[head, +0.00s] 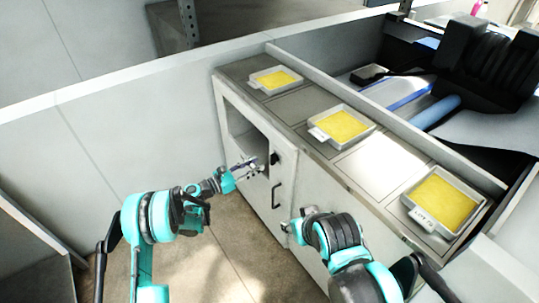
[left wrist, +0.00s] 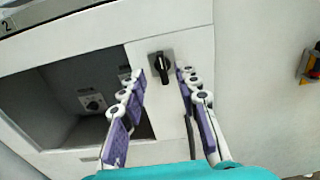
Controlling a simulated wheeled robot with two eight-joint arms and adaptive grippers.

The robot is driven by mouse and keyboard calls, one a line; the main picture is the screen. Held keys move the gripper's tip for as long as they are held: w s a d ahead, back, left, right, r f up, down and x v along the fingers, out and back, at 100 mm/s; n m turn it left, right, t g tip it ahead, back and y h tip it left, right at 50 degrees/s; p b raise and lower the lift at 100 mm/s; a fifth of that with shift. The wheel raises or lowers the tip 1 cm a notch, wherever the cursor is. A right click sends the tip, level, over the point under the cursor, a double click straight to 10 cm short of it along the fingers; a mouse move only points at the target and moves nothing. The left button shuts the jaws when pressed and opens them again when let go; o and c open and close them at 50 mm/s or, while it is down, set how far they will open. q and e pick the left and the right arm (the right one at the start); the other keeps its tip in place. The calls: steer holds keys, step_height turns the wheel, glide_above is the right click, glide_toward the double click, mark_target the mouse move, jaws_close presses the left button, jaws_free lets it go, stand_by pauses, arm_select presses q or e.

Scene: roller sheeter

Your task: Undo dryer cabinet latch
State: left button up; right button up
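The latch is a black turn knob (head: 275,158) on the pale cabinet front (head: 252,118). In the left wrist view the knob (left wrist: 160,66) stands near upright on a dark plate. My left gripper (head: 258,166) is open and empty in front of the cabinet. In the left wrist view its two purple-padded fingers (left wrist: 161,76) spread to either side of the knob; whether they touch it cannot be told. A black bar handle (head: 276,196) is below the knob. My right gripper (head: 288,226) is low by the cabinet front, its fingers mostly hidden.
Left of the knob is an open recess (left wrist: 60,105) with another dark knob (left wrist: 92,103) inside. Trays with yellow sheets (head: 275,80) (head: 342,126) (head: 441,201) lie on the counter above. A pale wall (head: 110,130) stands at left; the floor (head: 235,250) in front is clear.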

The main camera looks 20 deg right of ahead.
mark_target(271, 157)
arm_select(q)
steer(key=b+x, duration=0.2)
steer(key=x, duration=0.4)
steer(key=shift+d, duration=0.2)
steer(key=shift+w+d, duration=0.2)
steer(key=shift+d, duration=0.25)
steer(key=shift+r, duration=0.1)
jaws_close()
